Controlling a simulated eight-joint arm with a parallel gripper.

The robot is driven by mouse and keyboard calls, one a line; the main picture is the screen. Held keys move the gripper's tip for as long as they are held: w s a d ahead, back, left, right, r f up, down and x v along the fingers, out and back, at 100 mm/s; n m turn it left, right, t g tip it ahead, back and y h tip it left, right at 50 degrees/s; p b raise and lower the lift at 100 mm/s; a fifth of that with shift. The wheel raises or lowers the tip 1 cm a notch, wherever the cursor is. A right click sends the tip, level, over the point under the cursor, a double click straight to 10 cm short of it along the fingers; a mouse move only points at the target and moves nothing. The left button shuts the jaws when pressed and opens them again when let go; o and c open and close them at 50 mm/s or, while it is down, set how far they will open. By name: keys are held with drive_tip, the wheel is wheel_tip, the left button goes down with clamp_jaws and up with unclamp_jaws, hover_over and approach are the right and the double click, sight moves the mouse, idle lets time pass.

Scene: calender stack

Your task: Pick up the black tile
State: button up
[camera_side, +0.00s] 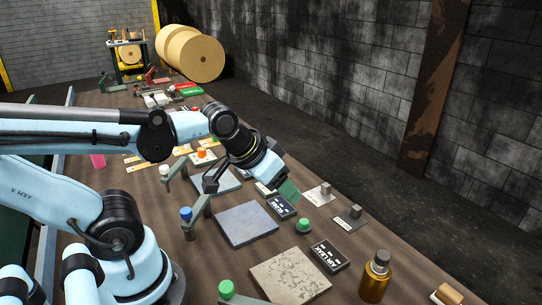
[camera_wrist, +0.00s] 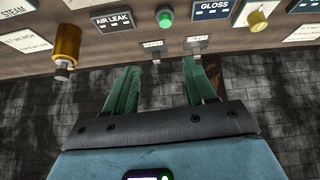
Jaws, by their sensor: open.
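The black tile is probably the black "AIR LEAK" tile (camera_side: 329,255), lying flat near the front right of the table; it also shows at the top left of the wrist view (camera_wrist: 113,21). A dark blue "GLOSS" tile (camera_side: 280,206) lies farther back, and it shows at the top of the wrist view (camera_wrist: 214,9). My gripper (camera_side: 289,191) is raised near the table's right edge, beyond the black tile. In the wrist view its green fingers (camera_wrist: 160,70) are apart with nothing between them.
A green knob (camera_side: 303,224) sits between the two labelled tiles. An amber bottle (camera_side: 375,277) stands right of the black tile. A mottled slab (camera_side: 290,277) and a grey-blue slab (camera_side: 246,223) lie left. A small plate with a grey block (camera_side: 349,218) lies near the edge.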

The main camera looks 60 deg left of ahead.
drive_tip(key=w+n, duration=0.1)
drive_tip(key=n+g+h, duration=0.2)
drive_tip(key=n+h, duration=0.6)
drive_tip(key=n, duration=0.8)
approach(356, 207)
wheel_tip(356, 207, up, 3)
drive_tip(key=s, duration=0.2)
drive_tip(key=a+f+n+h, duration=0.1)
drive_tip(key=w+a+f+n+h, duration=0.1)
drive_tip(key=n, duration=0.1)
drive_tip(key=a+f+n+h, duration=0.1)
drive_tip(key=shift+w+f+t, duration=0.3)
drive_tip(key=shift+w+f, duration=0.05)
drive_tip(key=shift+a+f+n+h, duration=0.35)
drive_tip(key=shift+f+n+h, duration=0.15)
drive_tip(key=shift+n, duration=0.1)
drive_tip(key=x, duration=0.6)
drive_tip(key=shift+w+d+f, duration=0.1)
drive_tip(key=shift+d+f, duration=0.1)
drive_tip(key=shift+d, duration=0.1)
drive_tip(key=shift+f+x, duration=0.15)
drive_tip(key=shift+x, duration=1.2)
drive_tip(key=shift+f+x, duration=0.15)
drive_tip(key=shift+x, duration=1.15)
drive_tip(key=shift+a, duration=0.1)
clamp_jaws()
